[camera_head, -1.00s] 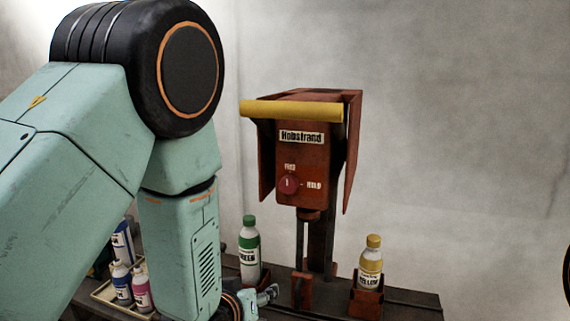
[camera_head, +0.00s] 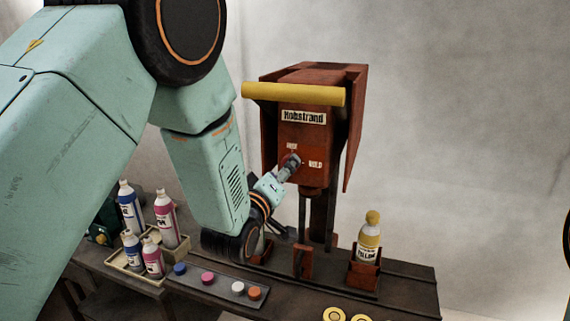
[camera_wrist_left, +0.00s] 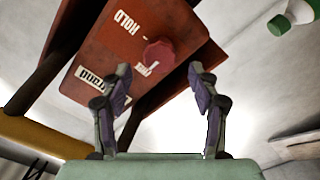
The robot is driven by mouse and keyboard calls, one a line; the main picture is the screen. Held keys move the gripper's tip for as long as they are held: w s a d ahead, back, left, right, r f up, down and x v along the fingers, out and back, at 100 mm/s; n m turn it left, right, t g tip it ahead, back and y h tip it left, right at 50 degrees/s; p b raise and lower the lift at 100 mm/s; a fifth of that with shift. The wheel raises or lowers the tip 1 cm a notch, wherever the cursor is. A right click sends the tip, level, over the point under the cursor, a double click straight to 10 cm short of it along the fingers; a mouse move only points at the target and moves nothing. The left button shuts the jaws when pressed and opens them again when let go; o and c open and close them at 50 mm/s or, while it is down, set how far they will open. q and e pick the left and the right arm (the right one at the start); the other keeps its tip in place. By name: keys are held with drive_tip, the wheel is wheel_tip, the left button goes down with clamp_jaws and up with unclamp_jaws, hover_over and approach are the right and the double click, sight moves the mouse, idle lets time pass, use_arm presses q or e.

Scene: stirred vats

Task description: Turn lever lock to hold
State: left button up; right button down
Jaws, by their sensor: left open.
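The lever lock is a round red knob (camera_wrist_left: 159,54) on the front of the rust-red Hobstrand housing (camera_head: 318,143). FREE is printed by the knob and HOLD (camera_head: 315,164) to its right. My left gripper (camera_head: 290,163) is in front of the knob and mostly hides it in the head view. In the left wrist view, the gripper (camera_wrist_left: 160,72) is open, and the knob shows between and just beyond its fingertips. I cannot tell whether they touch. The knob's pointer is too unclear to read. My right gripper is not in view.
A yellow bar (camera_head: 292,94) crosses the housing above the knob, with side plates flanking it. A yellow bottle (camera_head: 369,238) stands in a holder at right. Several bottles stand in a tray (camera_head: 134,262) at left, and caps lie on a strip (camera_head: 216,288).

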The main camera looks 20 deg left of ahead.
use_arm(q)
drive_tip(key=shift+w, duration=1.25)
drive_tip(key=shift+w+d+f, duration=0.1)
drive_tip(key=shift+w+d, duration=0.05)
drive_tip(key=shift+w, duration=0.1)
drive_tip(key=c, duration=1.2)
